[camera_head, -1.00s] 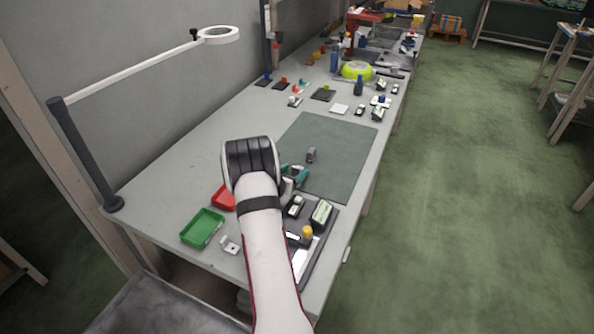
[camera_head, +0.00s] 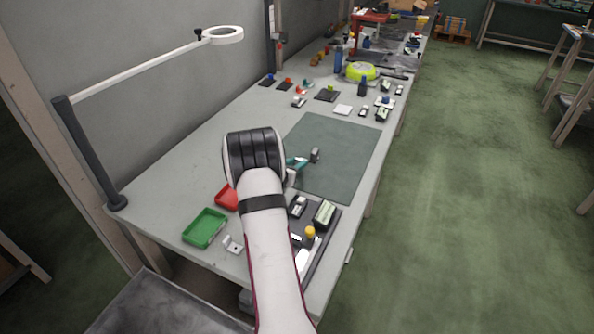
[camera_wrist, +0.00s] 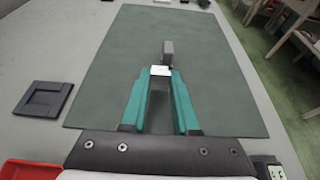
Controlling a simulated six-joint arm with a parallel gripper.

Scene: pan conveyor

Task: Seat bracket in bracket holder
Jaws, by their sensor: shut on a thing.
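A small grey bracket (camera_head: 315,155) stands on the green mat just beyond my fingertips. In the wrist view its dark upright part (camera_wrist: 168,47) rises past the fingertips, and a pale face (camera_wrist: 160,70) lies between them. My gripper (camera_wrist: 160,76), with teal fingers, is shut on the bracket; in the head view the fingers (camera_head: 300,162) reach it from the left. A dark square plate with a stepped recess (camera_wrist: 44,99), which looks like the bracket holder, lies left of the mat in the wrist view. My arm hides that spot in the head view.
The green mat (camera_head: 345,142) is otherwise clear. A red bin (camera_head: 226,198) and green bin (camera_head: 204,228) stand near the front left. A dark tray (camera_head: 331,222) with several parts lies right of my arm. Several small parts and a yellow-green round thing (camera_head: 360,71) lie farther back.

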